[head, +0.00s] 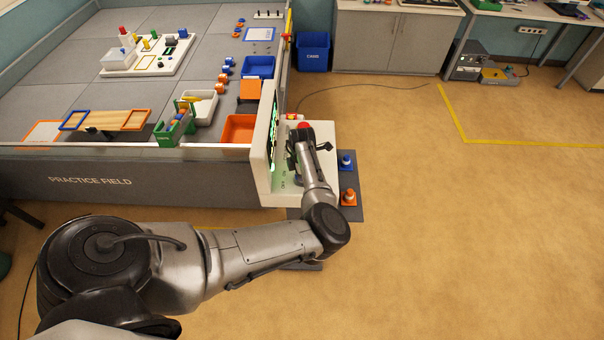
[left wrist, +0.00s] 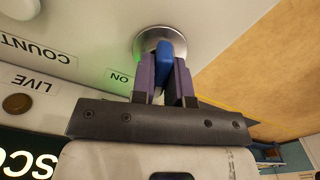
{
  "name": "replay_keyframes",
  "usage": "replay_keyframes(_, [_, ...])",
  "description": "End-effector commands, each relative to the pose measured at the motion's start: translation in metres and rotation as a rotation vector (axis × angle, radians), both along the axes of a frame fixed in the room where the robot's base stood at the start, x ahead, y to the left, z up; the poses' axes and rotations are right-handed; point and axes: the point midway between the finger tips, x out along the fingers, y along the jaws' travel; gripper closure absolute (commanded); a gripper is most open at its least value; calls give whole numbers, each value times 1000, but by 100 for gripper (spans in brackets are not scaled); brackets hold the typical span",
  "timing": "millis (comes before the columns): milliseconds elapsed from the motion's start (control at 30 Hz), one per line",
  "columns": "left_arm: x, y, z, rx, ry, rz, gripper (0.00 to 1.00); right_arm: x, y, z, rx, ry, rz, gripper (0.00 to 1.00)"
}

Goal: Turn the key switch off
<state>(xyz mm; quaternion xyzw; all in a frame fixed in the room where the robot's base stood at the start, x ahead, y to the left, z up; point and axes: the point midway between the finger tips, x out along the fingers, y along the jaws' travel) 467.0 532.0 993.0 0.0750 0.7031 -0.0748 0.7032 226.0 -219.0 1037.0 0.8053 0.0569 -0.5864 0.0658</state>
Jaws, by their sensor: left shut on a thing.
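In the left wrist view, the key switch (left wrist: 143,37) is a round silver collar set in a white panel. A blue key (left wrist: 163,58) stands out of it. The two purple fingers of my left gripper (left wrist: 166,72) are shut on the key, one on each side. An "ON" label (left wrist: 121,77) with a green glow is just left of the switch. In the head view, the switch and key are hidden behind my arm and wrist, which are at the white console (head: 263,150) at the field's end. My right gripper is in neither view.
The panel also has "COUNT" and "LIVE" labels and a dark score display (left wrist: 25,155). A red button (head: 303,126) is beyond my wrist. The practice field wall (head: 130,180) is at left. Open floor is at right.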

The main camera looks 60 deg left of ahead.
Motion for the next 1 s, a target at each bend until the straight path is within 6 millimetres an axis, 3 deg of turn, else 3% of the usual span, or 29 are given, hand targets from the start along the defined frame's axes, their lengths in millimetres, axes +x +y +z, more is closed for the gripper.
replay_keyframes(500, [0,0,0,-1,0,364,100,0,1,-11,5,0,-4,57])
replay_keyframes(1000, [0,0,1,-1,0,464,100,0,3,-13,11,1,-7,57])
